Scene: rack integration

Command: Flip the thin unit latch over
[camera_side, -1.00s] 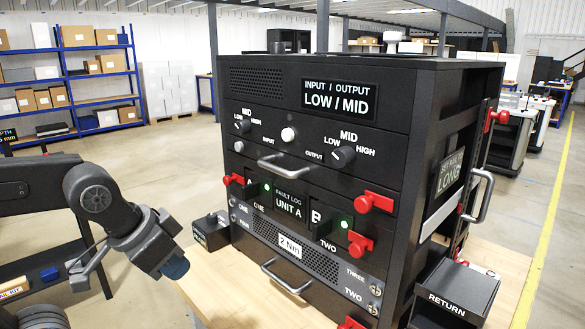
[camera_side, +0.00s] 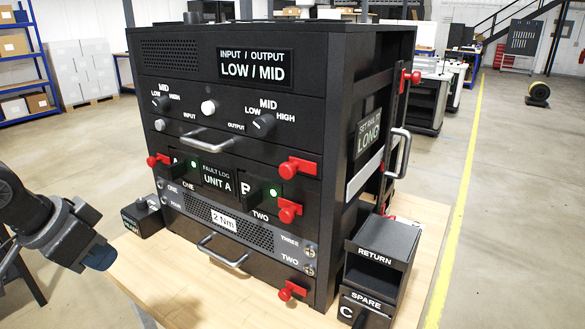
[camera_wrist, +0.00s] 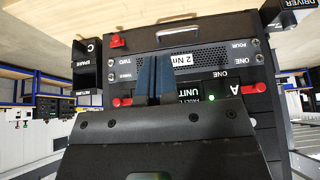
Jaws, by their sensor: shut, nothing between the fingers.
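The thin unit (camera_side: 238,233) is the low vented panel marked 2 Nm, in the lower part of the black rack. In the side view, red latches show at the right: one (camera_side: 298,167) high, one (camera_side: 289,210) beside module B, and one (camera_side: 291,290) low beside the bottom drawer. I cannot tell which belongs to the thin unit. In the wrist view, the rack appears upside down, with the thin unit (camera_wrist: 215,60) and a red latch (camera_wrist: 117,40) at upper left. My gripper (camera_side: 98,257) is shut and empty, left of the rack front and apart from it. Its blue fingers (camera_wrist: 154,78) cover part of the rack.
A red latch (camera_side: 157,160) sits left of module A. Metal handles (camera_side: 222,252) stick out from the rack front. A RETURN bin (camera_side: 383,246) and SPARE holder (camera_side: 366,302) stand at the right. A small black box (camera_side: 143,216) is at the left. Bare wooden bench (camera_side: 190,265) lies in front.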

